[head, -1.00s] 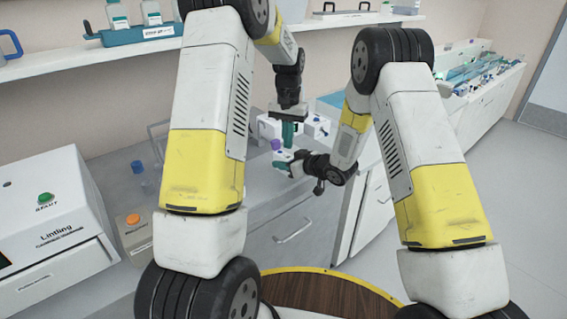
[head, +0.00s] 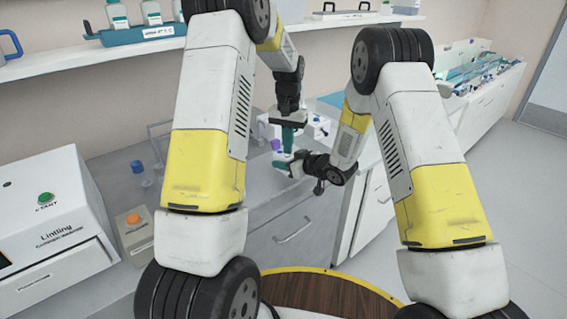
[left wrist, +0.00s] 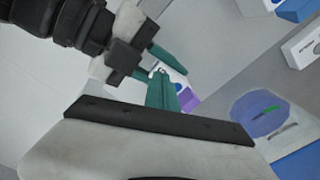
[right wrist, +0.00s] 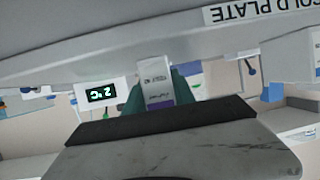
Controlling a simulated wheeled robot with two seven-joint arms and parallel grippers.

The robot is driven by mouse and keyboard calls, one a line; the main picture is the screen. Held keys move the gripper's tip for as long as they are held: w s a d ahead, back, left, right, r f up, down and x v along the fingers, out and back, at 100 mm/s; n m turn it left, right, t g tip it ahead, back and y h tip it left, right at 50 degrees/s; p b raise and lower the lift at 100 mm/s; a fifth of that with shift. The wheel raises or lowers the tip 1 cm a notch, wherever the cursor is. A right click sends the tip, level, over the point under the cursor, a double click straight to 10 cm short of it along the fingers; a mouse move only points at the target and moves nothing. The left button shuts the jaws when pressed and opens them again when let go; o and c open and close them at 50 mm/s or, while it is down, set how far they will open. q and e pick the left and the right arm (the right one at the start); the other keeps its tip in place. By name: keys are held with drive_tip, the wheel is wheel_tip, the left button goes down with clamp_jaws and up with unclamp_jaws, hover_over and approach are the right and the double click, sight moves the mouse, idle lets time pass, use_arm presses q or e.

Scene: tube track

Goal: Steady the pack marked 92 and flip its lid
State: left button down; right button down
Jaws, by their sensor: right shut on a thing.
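A small white pack with a printed label (right wrist: 155,82) sits between the teal fingers of my right gripper (right wrist: 158,92). Its label is too small and inverted for me to read a number. In the left wrist view the pack (left wrist: 174,75) shows a white face with purple, partly covered by the fingers. In the head view my right gripper (head: 289,166) comes in low from the right, shut on the pack. My left gripper (head: 287,140) points down just above it, fingers together; they also show in the left wrist view (left wrist: 161,90). The lid's state cannot be told.
A counter (head: 235,180) lies below. More white boxes (head: 318,128) stand behind the grippers. A white machine with a green button (head: 45,210) is at left. In the right wrist view, a ledge marked COLD PLATE (right wrist: 262,10) and a 2°C display (right wrist: 101,94) show.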

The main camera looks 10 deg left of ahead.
use_arm(q)
drive_tip(key=shift+f, duration=0.7)
drive_tip(key=shift+r, duration=2.85)
drive_tip(key=w+a, duration=0.5)
drive_tip(key=a, duration=0.2)
drive_tip(key=shift+a, duration=0.35)
drive_tip(key=shift+f, duration=0.1)
wheel_tip(320, 180, down, 4)
drive_tip(key=shift+r, duration=0.15)
